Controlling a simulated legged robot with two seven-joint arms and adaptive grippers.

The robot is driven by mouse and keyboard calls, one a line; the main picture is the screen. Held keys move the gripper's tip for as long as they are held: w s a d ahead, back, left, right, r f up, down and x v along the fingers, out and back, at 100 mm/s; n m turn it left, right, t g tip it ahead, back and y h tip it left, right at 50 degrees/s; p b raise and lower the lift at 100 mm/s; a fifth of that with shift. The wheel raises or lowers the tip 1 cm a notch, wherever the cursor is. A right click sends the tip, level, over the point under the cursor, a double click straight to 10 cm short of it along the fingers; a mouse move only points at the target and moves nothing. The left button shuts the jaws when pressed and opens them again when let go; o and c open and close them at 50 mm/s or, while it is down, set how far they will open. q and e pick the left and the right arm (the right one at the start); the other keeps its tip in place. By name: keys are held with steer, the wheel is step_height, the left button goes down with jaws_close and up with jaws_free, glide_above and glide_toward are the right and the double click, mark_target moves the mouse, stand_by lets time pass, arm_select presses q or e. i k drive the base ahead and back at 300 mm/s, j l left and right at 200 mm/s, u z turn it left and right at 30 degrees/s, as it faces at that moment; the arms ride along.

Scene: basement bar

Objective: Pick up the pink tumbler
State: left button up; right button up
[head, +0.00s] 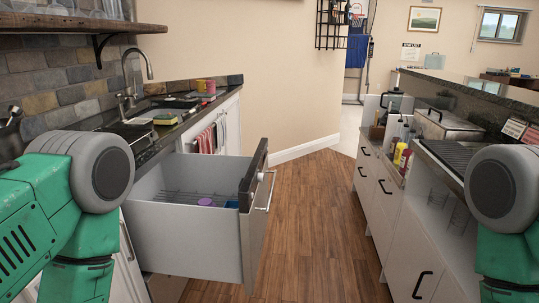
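A small pink cup (211,86), which looks like the pink tumbler, stands upright at the far end of the left counter, beside a yellow cup (200,85). Inside the pulled-out drawer (185,232) below the counter are a purple round item (205,201) and a blue item (231,204), partly hidden by the drawer front. Green and grey parts of both my arms show at the left and right edges. Neither of my grippers is in view.
The open drawer juts into the aisle on the left. A sink with a faucet (128,98) and a sponge (165,119) are on that counter. Bottles (399,153) and a metal box (447,126) stand on the right. The wood floor (317,215) between is clear.

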mark_target(211, 85)
steer(key=i+l+u, duration=0.45)
steer(key=i, duration=0.2)
steer(key=i+l+u, duration=0.4)
steer(key=i, duration=0.2)
steer(key=i+l+u, duration=0.45)
steer(key=l, duration=0.35)
steer(key=i+l, duration=0.1)
steer(key=l, duration=0.15)
steer(key=i+l+u, duration=0.15)
steer(key=k+l, duration=0.05)
steer(key=l, duration=0.05)
